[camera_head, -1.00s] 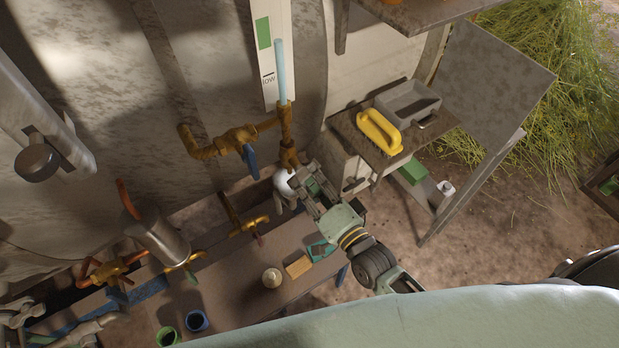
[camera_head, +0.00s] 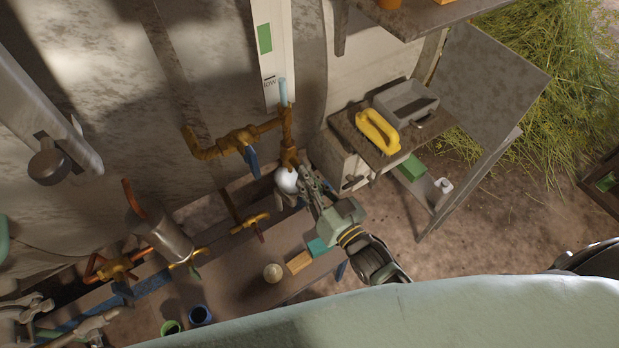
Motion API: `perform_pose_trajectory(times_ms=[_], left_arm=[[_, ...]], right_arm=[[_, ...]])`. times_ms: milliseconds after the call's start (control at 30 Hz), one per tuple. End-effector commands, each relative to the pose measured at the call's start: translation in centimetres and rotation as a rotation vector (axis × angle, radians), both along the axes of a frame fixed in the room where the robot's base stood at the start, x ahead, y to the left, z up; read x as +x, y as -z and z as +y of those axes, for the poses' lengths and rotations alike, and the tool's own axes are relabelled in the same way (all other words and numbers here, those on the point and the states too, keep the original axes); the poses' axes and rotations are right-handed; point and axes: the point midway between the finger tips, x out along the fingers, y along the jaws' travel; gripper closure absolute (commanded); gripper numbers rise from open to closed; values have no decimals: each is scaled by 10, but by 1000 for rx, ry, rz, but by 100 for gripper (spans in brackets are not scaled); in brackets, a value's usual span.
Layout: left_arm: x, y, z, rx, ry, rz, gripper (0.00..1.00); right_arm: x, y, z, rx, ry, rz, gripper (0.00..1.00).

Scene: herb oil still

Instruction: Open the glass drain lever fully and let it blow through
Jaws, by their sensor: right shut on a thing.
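The sight glass is a tube with a short pale blue column (camera_head: 283,92) in front of a white gauge board (camera_head: 270,60). Brass drain pipework (camera_head: 288,150) hangs below it. My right gripper (camera_head: 308,182) is shut at the foot of this pipework, just right of a shiny round vessel (camera_head: 285,181) under the outlet. Its fingers hide the drain lever, so the lever's angle cannot be told. A blue lever (camera_head: 251,160) on the brass side valve hangs down, apart from the gripper. My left gripper (camera_head: 82,312) is open and empty at the lower left.
A bench (camera_head: 240,285) holds a pale round pot (camera_head: 273,272), a tan block (camera_head: 299,262) and a teal block (camera_head: 319,247). A yellow brush (camera_head: 378,131) and grey tray (camera_head: 408,100) lie on a side stand. A steel can (camera_head: 165,238) stands left among brass valves.

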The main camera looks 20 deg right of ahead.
Motion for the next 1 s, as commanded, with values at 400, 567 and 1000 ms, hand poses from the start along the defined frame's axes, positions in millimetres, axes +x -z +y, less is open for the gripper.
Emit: perform_pose_trajectory(times_ms=[400,567,1000], left_arm=[[0,-3,0,0,0,0,60],[0,-3,0,0,0,0,60],[0,-3,0,0,0,0,60]], right_arm=[[-1,2,0,-200,0,-61,100],[-1,2,0,-228,0,-70,100],[-1,2,-1,-240,-1,-74,100]])
